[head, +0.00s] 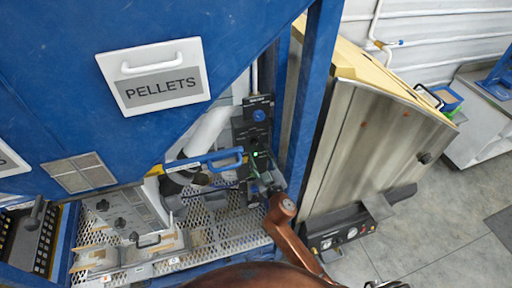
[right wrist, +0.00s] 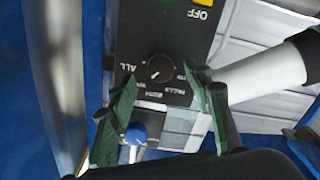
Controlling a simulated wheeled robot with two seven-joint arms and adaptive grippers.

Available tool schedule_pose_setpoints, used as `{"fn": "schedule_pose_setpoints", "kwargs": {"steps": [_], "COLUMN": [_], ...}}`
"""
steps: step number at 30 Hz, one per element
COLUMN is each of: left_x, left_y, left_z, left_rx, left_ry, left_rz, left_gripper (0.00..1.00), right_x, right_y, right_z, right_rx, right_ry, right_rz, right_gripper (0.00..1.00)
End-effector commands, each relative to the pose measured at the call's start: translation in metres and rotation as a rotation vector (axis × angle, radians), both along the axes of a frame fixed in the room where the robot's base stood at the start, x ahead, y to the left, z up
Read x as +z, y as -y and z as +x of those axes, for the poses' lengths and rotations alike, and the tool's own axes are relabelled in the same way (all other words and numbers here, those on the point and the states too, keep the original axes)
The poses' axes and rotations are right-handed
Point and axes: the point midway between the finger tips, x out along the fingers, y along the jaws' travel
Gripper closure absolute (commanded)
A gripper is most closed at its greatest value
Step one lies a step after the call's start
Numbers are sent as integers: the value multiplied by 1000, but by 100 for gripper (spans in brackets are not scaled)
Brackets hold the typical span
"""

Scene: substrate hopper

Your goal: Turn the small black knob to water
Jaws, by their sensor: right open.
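The small black knob (right wrist: 160,69) is on a black panel (right wrist: 185,32) in the right wrist view. It is round, with a short white mark near its lower left edge. Upside-down labels surround it; "ALL" reads at its left, and the lower ones are too blurred to read surely. My right gripper (right wrist: 163,85) is open, with its green fingers on either side of the knob's lower area, and nothing is seen between them. In the head view, my right gripper (head: 262,168) is at the dark control panels beside the blue post; the knob cannot be made out there. My left gripper is not in view.
A blue-tipped lever (right wrist: 135,133) and a white pipe (right wrist: 262,80) are near my fingers. In the head view, a blue hopper (head: 60,60) marked PELLETS, a blue post (head: 310,95) and a metal cabinet (head: 365,150) crowd the space. Open floor (head: 430,235) is at right.

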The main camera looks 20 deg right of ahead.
Motion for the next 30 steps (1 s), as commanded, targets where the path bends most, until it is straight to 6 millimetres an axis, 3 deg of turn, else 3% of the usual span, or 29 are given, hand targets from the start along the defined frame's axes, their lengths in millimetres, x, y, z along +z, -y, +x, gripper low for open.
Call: {"fn": "schedule_pose_setpoints", "kwargs": {"steps": [6,12,30], "left_x": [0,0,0], "left_y": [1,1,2], "left_z": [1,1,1], "left_rx": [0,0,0], "left_ry": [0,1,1], "left_rz": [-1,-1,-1], "left_gripper": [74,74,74], "right_x": [0,0,0], "right_y": [1,2,2], "right_z": [-44,-64,-67], "right_rx": [0,0,1], "right_ry": [-1,1,0], "right_rz": [4,2,1], "right_gripper": [54,54,54]}}
